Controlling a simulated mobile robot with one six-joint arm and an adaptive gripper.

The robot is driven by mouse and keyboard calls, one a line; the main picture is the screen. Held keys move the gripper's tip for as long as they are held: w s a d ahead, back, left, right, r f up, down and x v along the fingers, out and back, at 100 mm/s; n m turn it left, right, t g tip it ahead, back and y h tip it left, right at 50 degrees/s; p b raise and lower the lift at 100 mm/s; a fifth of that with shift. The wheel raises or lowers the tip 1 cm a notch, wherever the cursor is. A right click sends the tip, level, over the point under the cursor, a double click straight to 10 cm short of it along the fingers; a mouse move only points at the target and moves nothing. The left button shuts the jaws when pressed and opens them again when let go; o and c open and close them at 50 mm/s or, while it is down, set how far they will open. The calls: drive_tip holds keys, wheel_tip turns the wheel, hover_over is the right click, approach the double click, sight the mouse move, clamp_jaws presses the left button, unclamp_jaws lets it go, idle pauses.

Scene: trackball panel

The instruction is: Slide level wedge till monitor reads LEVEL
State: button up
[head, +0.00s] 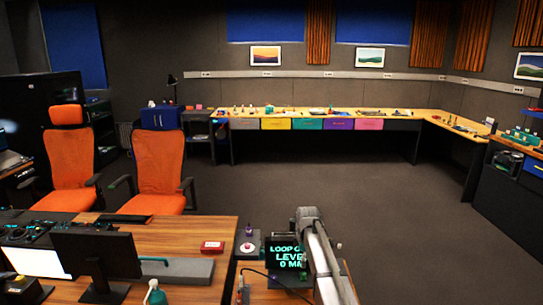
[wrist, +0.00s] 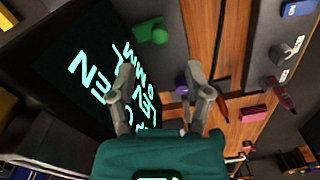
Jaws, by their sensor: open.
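The monitor (head: 281,262) in the head view stands at the bottom centre, with cyan text partly hidden by my arm. I can read "LOOP", "LEVE" and "0 MM". In the wrist view the dark screen (wrist: 65,75) is tilted and its cyan letters are partly covered by a finger. My gripper (wrist: 161,80) is open, its two grey fingers apart and nothing clearly held between them. In the head view the gripper's fingers cannot be made out. I cannot tell for sure which part is the level wedge. A green knob (wrist: 150,31) sits on a grey panel beyond the fingertips.
In the wrist view, a purple knob (wrist: 181,84), a pink block (wrist: 253,113) and a grey lever (wrist: 287,50) lie around the fingers. The floor behind is clear.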

drive_tip(key=shift+r+p, duration=0.65)
drive_tip(key=shift+r, duration=0.3)
drive_tip(key=shift+r+p, duration=0.5)
drive_tip(key=shift+s+f, duration=0.1)
drive_tip(key=shift+s, duration=0.35)
drive_tip(key=shift+s, duration=0.15)
